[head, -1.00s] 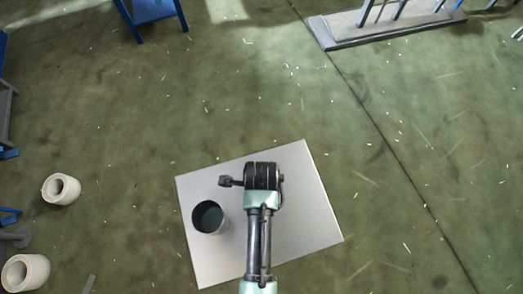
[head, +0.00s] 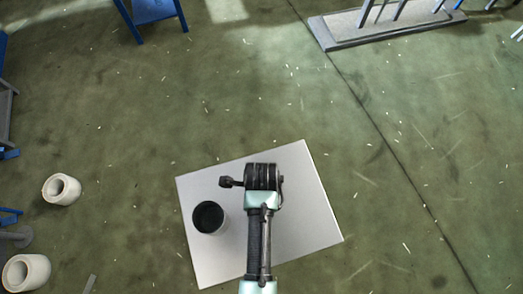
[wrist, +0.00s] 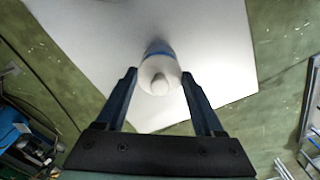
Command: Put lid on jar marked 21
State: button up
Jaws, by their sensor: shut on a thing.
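An open-topped grey jar with a dark inside (head: 208,217) stands upright on the left part of a pale square tabletop (head: 310,215). No marking 21 is readable on it. In the wrist view, a pale round piece with a small knob and a blue band (wrist: 160,75) sits between the fingers of my gripper (wrist: 159,74). It looks like a lid, but I cannot be sure. My gripper is shut on it, over the pale tabletop. In the head view my arm's end is right of the jar and hides the fingers and the piece.
Two cream hollow cylinders (head: 62,189) (head: 27,271) stand at the left. A blue stand (head: 152,12) is at the top left and a grey platform with posts (head: 385,25) at the top right. The green floor around the tabletop is mostly clear.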

jog(key=shift+f, duration=0.5)
dwell(1.2)
jog(key=o, duration=1.3)
jog(key=shift+r, duration=0.15)
notch_tip(320, 180, up, 7)
jog(key=p, duration=0.7)
jog(key=shift+p, duration=0.3)
